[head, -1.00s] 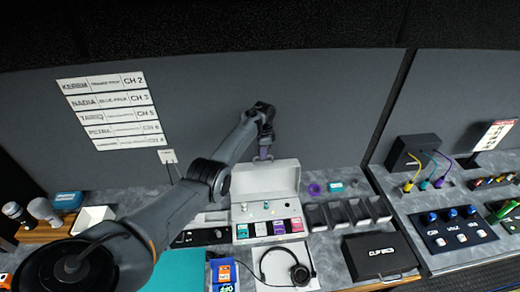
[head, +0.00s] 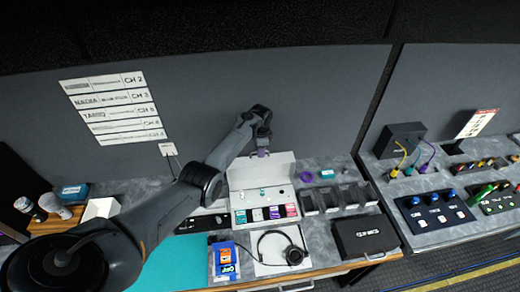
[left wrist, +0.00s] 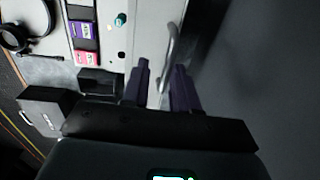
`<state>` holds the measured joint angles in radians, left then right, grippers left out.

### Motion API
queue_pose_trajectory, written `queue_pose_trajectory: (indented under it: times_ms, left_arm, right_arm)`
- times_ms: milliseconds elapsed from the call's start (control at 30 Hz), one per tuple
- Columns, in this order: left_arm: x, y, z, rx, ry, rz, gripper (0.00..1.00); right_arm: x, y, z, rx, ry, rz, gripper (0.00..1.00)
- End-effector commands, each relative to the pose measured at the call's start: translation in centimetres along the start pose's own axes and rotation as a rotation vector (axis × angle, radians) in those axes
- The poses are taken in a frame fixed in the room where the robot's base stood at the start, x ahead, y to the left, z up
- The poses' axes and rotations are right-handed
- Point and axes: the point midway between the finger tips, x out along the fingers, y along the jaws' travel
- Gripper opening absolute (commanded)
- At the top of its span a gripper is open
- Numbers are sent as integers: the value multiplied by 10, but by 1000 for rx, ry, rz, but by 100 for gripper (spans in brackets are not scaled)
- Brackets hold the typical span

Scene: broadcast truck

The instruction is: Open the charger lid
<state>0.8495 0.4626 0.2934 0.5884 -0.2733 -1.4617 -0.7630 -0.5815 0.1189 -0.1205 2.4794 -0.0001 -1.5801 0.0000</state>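The charger (head: 265,225) is a pale box on the counter, with several coloured packs in its front row. Its pale lid (head: 275,172) stands raised along the back, so the inside shows. My left gripper (head: 262,153) is at the lid's top edge. In the left wrist view its two purple fingers (left wrist: 161,75) are apart, with a curved grey handle (left wrist: 171,45) reaching between them. I cannot tell whether a finger touches the handle. The charger's packs (left wrist: 83,30) show at upper left there. My right gripper is not in view.
Empty grey holders (head: 340,198) and a black case (head: 364,236) stand right of the charger. A headset (head: 293,254) on a white sheet and a blue box (head: 224,262) are in front. A grey wall (head: 310,100) rises close behind the lid.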

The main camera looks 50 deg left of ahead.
Motion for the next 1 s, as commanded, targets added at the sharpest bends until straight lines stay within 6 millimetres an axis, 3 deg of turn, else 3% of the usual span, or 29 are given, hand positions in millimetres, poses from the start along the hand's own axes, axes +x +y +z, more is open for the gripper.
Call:
queue_pose_trajectory:
  times_ms: [467, 1000]
  left_arm:
    - [-7, 0, 0, 1, 1, 0, 36]
    - [-88, 0, -1, 1, 2, -1, 36]
  right_arm:
    - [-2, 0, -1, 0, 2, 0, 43]
    - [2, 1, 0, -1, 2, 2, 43]
